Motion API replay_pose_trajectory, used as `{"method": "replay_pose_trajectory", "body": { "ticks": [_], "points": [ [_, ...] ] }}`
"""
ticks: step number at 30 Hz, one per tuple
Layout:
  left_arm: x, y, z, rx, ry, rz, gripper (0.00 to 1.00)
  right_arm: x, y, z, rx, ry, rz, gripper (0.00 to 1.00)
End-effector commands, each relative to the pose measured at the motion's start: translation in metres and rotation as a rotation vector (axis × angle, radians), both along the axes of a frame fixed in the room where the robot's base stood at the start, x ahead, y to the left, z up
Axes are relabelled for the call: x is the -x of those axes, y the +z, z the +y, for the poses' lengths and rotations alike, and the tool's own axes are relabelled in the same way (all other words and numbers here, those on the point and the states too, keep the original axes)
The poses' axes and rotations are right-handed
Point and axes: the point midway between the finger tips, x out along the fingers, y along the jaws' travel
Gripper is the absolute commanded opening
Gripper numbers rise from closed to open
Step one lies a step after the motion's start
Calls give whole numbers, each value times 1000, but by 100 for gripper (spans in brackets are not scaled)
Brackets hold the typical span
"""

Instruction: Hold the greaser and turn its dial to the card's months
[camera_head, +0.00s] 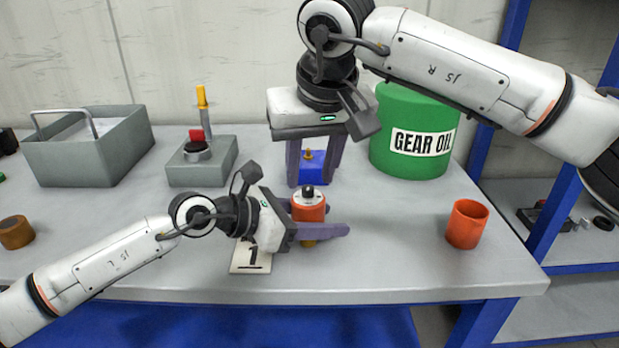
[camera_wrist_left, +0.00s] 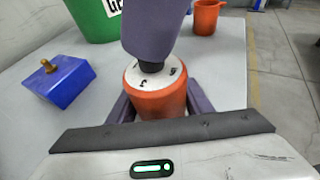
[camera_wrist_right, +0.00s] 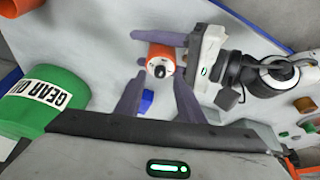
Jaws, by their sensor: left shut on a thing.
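The greaser (camera_head: 309,211) is an orange cylinder with a white dial face and a black knob on top. My left gripper (camera_head: 318,222) is shut around its body and holds it upright over the table's front part; it also shows in the left wrist view (camera_wrist_left: 158,98). My right gripper (camera_head: 312,178) is above and behind it, pointing down with fingers apart and empty. In the left wrist view a right finger (camera_wrist_left: 152,28) hides part of the dial and knob. The card (camera_head: 251,262) reads 1 and lies partly under my left gripper.
A blue block with a brass fitting (camera_head: 315,170) stands behind the greaser. A green gear oil drum (camera_head: 412,130) is at the back right, an orange cup (camera_head: 466,224) at the right. A grey bin (camera_head: 88,155) and a grey box with a red button (camera_head: 201,165) stand at the left.

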Motion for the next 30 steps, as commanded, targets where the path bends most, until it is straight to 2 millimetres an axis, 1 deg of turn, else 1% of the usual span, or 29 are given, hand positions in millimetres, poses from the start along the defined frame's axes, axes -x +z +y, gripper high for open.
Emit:
{"method": "replay_pose_trajectory", "body": {
  "ticks": [1, 6, 16, 17, 18, 22, 23, 30],
  "points": [
    [0, 0, 0, 0, 0, 0, 16, -3, -8, 1, 1, 0, 2, 35],
    [0, 0, 0, 0, 0, 0, 16, -8, -21, 2, 0, 0, 1, 35],
    [0, 0, 0, 0, 0, 0, 16, -10, -24, 3, -1, -1, -1, 35],
    [0, 0, 0, 0, 0, 0, 16, -10, -24, 3, -1, -1, -1, 32],
    [0, 0, 0, 0, 0, 0, 16, -10, -24, 3, 0, -1, 0, 25],
    [0, 0, 0, 0, 0, 0, 16, -10, -24, 3, 0, -1, 0, 3],
    [0, 0, 0, 0, 0, 0, 16, -10, -24, 3, 0, -1, 0, 0],
    [0, 0, 0, 0, 0, 0, 16, -10, -24, 3, 0, -14, 0, 0]
  ]
}}
